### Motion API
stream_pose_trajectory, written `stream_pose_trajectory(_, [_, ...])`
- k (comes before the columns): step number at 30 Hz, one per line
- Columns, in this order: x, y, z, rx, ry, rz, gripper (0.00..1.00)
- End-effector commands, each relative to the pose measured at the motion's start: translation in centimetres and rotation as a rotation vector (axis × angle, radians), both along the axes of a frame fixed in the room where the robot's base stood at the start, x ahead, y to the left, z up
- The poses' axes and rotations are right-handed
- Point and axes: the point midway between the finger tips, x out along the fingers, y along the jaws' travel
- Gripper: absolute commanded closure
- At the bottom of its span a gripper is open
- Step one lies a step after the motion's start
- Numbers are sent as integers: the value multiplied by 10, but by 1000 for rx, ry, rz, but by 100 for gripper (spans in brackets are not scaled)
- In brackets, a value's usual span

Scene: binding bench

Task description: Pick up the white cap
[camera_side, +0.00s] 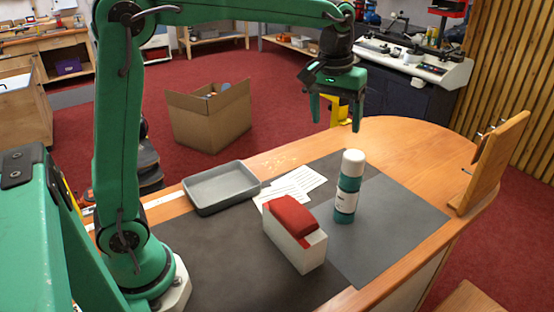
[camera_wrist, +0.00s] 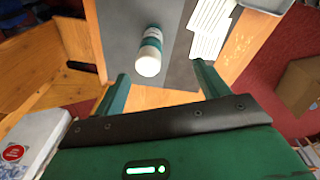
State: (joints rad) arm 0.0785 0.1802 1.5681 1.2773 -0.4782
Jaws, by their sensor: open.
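The white cap (camera_side: 354,159) sits on top of an upright green bottle (camera_side: 345,198) with a white label, standing on the dark mat. In the wrist view the white cap (camera_wrist: 149,65) faces the camera, with the bottle (camera_wrist: 152,42) behind it. My gripper (camera_side: 335,118) is open and empty, above the far side of the table, higher than the cap and apart from it. In the wrist view my gripper's fingers (camera_wrist: 160,82) are spread wide, and the cap shows between and beyond their tips.
A white box with a red top (camera_side: 295,238) stands left of the bottle. Paper sheets (camera_side: 291,185) and a grey tray (camera_side: 222,187) lie further left. A wooden upright stand (camera_side: 490,165) is at the right edge. The mat right of the bottle (camera_side: 405,215) is clear.

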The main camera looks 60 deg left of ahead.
Motion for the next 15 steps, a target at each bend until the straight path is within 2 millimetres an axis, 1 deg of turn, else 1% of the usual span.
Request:
stream_pose_trajectory(1, [11,-3,-5,-1,17,14,26])
stream_pose_trajectory(6, [39,-10,-21,-1,66,66,26])
stream_pose_trajectory(10, [54,-15,-32,0,95,97,26])
stream_pose_trajectory(15, [64,-18,-39,2,113,120,26])
